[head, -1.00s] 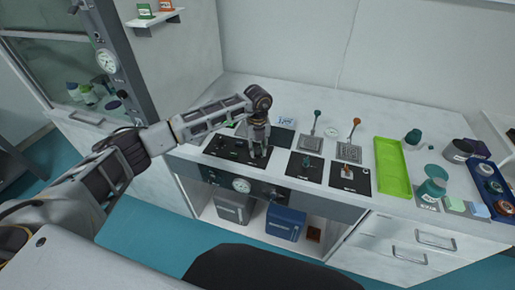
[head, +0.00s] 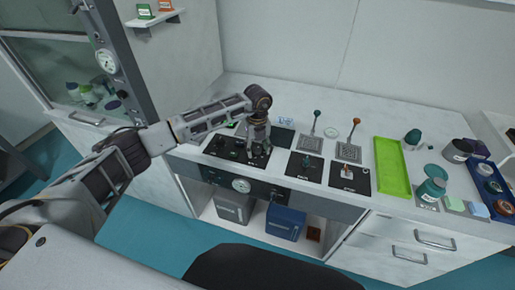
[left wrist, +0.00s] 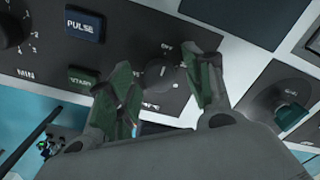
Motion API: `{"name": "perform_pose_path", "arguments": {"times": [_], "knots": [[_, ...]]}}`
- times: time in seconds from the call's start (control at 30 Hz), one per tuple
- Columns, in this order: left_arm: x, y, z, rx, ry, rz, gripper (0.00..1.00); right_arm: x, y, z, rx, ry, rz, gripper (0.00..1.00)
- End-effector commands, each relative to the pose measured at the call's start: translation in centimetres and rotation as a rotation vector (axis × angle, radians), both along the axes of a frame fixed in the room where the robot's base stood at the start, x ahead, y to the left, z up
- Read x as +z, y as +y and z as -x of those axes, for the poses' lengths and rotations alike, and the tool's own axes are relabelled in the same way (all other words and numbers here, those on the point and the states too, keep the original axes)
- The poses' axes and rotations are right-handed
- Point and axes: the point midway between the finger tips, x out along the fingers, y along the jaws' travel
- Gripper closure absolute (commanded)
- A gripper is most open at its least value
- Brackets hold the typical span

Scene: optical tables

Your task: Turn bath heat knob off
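A dark round knob (left wrist: 161,76) with an OFF mark beside it sits on a black control panel (left wrist: 130,20) in the left wrist view. I cannot read whether it is the bath heat knob. My left gripper (left wrist: 168,92) is open, with one green-padded finger on each side of the knob and gaps visible. In the head view my left gripper (head: 259,152) points down over the right part of the black panel (head: 222,147) and hides the knob there. The knob's exact setting is unclear. My right gripper is not in view.
A blue PULSE button (left wrist: 84,24), a green button (left wrist: 83,79) and a dial (left wrist: 10,28) are close by. A gauge (head: 241,185) is on the counter front.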

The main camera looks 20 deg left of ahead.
Motion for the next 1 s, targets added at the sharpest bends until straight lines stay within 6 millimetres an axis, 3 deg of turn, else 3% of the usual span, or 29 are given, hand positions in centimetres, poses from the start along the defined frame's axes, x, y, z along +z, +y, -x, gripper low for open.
{"name": "perform_pose_path", "arguments": {"times": [0.13,0.23,0.47,1.0], "knots": [[-0.1,0.0,0.0,0.0,0.001,0.0,0.49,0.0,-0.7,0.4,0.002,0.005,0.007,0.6],[0.0,0.0,0.0,0.0,0.001,0.0,0.49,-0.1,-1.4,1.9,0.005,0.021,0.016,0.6],[1.0,0.0,0.0,0.0,0.0,0.0,0.49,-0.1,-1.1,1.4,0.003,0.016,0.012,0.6],[8.3,0.0,0.0,-0.001,-0.001,-0.001,0.49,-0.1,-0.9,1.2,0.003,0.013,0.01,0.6]]}}
